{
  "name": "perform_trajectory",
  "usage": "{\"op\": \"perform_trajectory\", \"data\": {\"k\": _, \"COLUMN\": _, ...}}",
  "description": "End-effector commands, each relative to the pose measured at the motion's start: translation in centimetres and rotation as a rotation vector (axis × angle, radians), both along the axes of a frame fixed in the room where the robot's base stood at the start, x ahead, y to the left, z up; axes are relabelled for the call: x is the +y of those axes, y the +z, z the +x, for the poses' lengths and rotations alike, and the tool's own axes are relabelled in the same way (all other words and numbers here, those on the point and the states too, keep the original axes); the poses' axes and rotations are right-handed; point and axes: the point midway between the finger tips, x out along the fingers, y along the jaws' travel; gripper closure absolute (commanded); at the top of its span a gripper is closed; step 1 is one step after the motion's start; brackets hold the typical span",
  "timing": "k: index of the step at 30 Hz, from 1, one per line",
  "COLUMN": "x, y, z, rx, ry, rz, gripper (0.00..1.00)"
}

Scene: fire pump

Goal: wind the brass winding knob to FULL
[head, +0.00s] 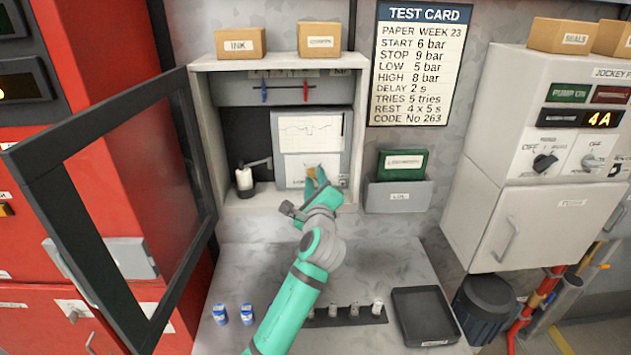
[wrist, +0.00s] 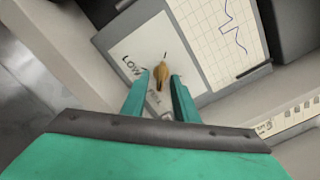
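The brass winding knob (wrist: 157,74) sits on the white lower face of the recorder (head: 338,150), below the paper chart (head: 310,133). In the wrist view it appears between the tips of my two green fingers, with a gap on each side. My gripper (wrist: 160,82) is open, its fingers straddling the knob or just in front of it; I cannot tell how deep. A "LOW" mark is readable beside the knob; the rest of the dial lettering is partly hidden. In the head view my gripper (head: 317,182) covers most of the knob.
The recorder stands in an open cabinet (head: 205,140), its black-framed door (head: 110,190) swung out to the left. An ink bottle (head: 244,178) stands left of the recorder. A green box in a holder (head: 400,196) is to the right. Below are blue pots and a black tray (head: 425,315).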

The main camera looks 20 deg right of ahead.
Motion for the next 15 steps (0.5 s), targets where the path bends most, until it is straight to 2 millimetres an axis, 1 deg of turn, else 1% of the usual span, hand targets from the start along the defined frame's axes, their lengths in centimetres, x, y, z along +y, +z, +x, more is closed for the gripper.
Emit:
{"op": "perform_trajectory", "data": {"k": 8, "x": 0.0, "y": 0.0, "z": -0.2, "rx": 0.000, "ry": 0.000, "rz": -0.001, "gripper": 0.73}}
{"op": "perform_trajectory", "data": {"k": 11, "x": 0.3, "y": 0.0, "z": -1.0, "rx": 0.000, "ry": -0.001, "rz": -0.001, "gripper": 0.73}}
{"op": "perform_trajectory", "data": {"k": 15, "x": 0.9, "y": 0.0, "z": -3.1, "rx": 0.000, "ry": 0.000, "rz": -0.004, "gripper": 0.73}}
